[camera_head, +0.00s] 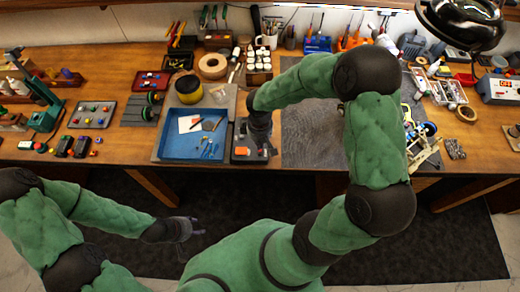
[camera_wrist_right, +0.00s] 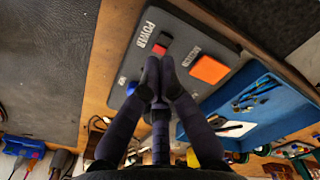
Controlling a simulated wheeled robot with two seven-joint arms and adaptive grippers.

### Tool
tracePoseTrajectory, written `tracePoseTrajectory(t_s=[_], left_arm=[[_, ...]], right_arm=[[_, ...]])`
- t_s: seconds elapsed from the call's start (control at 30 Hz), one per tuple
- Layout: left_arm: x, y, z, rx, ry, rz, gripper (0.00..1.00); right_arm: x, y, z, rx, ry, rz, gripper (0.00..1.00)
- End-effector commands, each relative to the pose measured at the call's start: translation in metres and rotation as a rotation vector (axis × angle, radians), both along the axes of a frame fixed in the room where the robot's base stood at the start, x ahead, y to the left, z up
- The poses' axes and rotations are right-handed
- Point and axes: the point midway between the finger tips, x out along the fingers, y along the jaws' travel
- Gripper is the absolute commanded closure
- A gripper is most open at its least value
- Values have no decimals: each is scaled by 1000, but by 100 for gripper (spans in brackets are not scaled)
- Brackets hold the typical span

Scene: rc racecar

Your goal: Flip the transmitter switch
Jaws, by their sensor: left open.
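The dark switch panel (camera_head: 241,156) sits on the bench, right of the blue tray. In the right wrist view the panel (camera_wrist_right: 187,25) carries a "POWER" label, a small red and black switch (camera_wrist_right: 162,45), a larger orange block (camera_wrist_right: 208,69) and a blue piece (camera_wrist_right: 131,87). A second label by the orange block is too blurred to read. My right gripper (camera_wrist_right: 160,64) is over the panel with its fingertips together, just below the red switch in the picture; I cannot tell if they touch. My left gripper (camera_head: 185,232) is open and empty, low in front of the bench.
The blue tray (camera_head: 165,152) with papers and tools lies left of the panel. A grey mat (camera_head: 312,140) lies to the right, mostly bare. A model car chassis (camera_head: 424,148) stands beyond my right arm. Tool racks and jars line the back.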

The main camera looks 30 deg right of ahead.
Motion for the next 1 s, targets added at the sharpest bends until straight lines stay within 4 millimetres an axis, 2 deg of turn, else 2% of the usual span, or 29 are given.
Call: tracePoseTrajectory(t_s=[0.53,1.0], left_arm=[[0,0,29,0,0,0,52],[0,0,29,0,0,0,52]], right_arm=[[1,0,39,-1,-3,0,100],[0,0,40,0,-1,0,100]])
